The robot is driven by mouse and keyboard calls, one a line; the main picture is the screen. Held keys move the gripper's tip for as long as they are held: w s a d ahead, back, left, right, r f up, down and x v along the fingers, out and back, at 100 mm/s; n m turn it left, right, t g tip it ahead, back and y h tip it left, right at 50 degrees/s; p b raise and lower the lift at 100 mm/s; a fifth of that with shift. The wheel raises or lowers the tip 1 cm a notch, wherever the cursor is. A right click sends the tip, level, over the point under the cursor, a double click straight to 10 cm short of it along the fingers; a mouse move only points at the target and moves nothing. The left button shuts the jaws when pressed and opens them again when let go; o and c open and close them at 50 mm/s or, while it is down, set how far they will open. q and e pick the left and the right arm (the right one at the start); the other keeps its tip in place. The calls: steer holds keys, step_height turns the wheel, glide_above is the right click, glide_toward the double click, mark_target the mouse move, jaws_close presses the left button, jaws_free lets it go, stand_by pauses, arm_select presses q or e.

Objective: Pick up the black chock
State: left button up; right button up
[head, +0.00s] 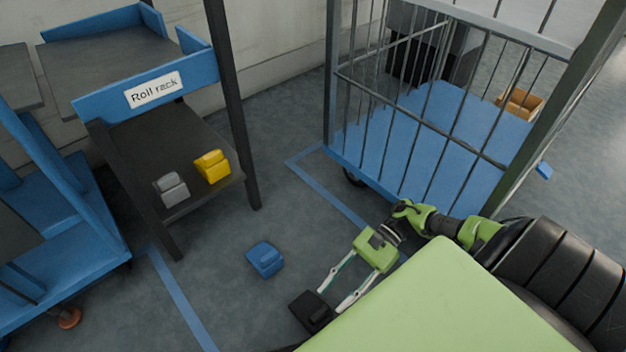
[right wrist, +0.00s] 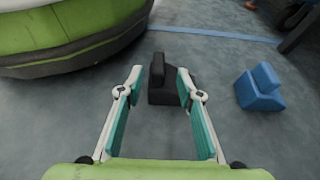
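The black chock (head: 311,312) lies on the grey floor beside my green base, and it also shows in the right wrist view (right wrist: 165,82). My right gripper (head: 332,297) is open, with its fingers pointing down at the chock. In the right wrist view, the gripper's two teal-padded fingertips (right wrist: 160,78) stand on either side of the chock, with a visible gap on the left. I cannot tell whether the right fingertip touches it. My left gripper is not in view.
A blue chock (head: 265,259) lies on the floor nearby. Grey (head: 172,190) and yellow (head: 212,167) chocks sit on the lower shelf of the roll rack (head: 150,135). A wire cage cart with a blue base (head: 430,140) stands at the back right, holding a small orange box (head: 520,104).

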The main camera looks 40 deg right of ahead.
mark_target(322, 309)
steer(key=b+x, duration=0.2)
steer(key=x, duration=0.4)
steer(key=shift+s+a+b, duration=0.1)
steer(key=shift+s+b, duration=0.05)
steer(key=shift+b, duration=0.15)
steer(key=shift+r, duration=0.15)
jaws_close()
